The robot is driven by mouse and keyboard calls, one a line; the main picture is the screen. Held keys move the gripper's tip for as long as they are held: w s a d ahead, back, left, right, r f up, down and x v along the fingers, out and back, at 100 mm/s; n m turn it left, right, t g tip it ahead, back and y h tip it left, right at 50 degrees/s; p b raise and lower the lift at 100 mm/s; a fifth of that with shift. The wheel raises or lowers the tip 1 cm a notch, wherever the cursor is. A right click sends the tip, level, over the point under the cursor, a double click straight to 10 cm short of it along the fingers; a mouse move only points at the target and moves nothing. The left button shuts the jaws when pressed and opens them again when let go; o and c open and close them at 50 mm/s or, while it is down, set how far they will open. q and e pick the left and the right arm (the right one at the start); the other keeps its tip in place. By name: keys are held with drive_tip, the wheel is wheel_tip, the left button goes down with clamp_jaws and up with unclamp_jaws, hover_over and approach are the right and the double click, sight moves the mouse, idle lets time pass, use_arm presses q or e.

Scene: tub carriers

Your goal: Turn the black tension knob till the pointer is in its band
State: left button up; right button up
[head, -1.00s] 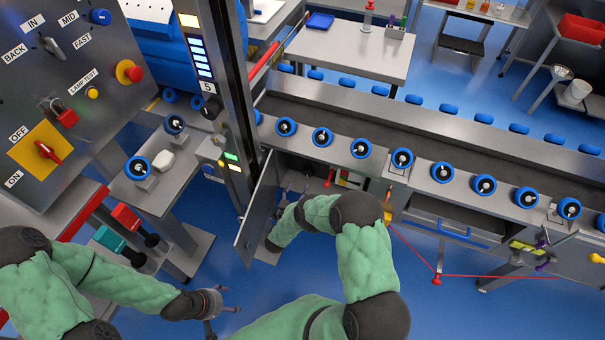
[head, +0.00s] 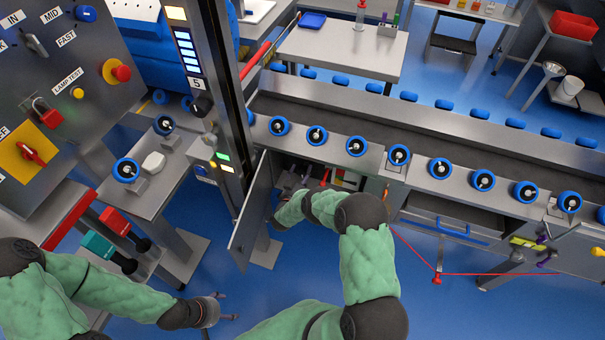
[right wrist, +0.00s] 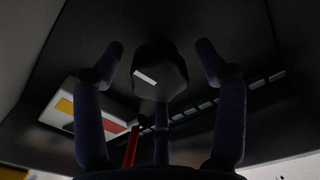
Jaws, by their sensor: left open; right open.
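The black tension knob (right wrist: 160,88) shows in the right wrist view, a dark faceted shape with a white mark on its face. My right gripper (right wrist: 160,48) is open, with its fingers on either side of the knob; whether they touch it I cannot tell. A panel with yellow, white and red bands (right wrist: 88,117) is left of the knob, with a red bar (right wrist: 131,146) near it. Which band the pointer is in cannot be read. In the head view my right arm reaches into the open cabinet. My left gripper (head: 228,308) is open and empty over the floor.
The cabinet door (head: 251,212) stands open left of my right forearm. A red cord (head: 470,275) hangs at the right. A control panel (head: 70,100) is at the left. The cabinet interior is dark and tight.

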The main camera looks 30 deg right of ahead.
drive_tip(key=c, duration=1.1)
drive_tip(key=shift+w+d+r+m, duration=0.1)
drive_tip(key=shift+r+m, duration=0.05)
drive_tip(key=shift+m, duration=0.25)
drive_tip(key=shift+c, duration=0.2)
drive_tip(key=m+b, duration=0.1)
drive_tip(key=m, duration=0.2)
drive_tip(key=shift+m+b, duration=0.3)
drive_tip(key=m+b, duration=0.1)
drive_tip(key=m, duration=0.3)
drive_tip(key=shift+d+m, duration=0.1)
drive_tip(key=shift+m, duration=0.2)
drive_tip(key=m, duration=0.8)
drive_tip(key=shift+d+m, duration=0.1)
drive_tip(key=shift+m, duration=0.2)
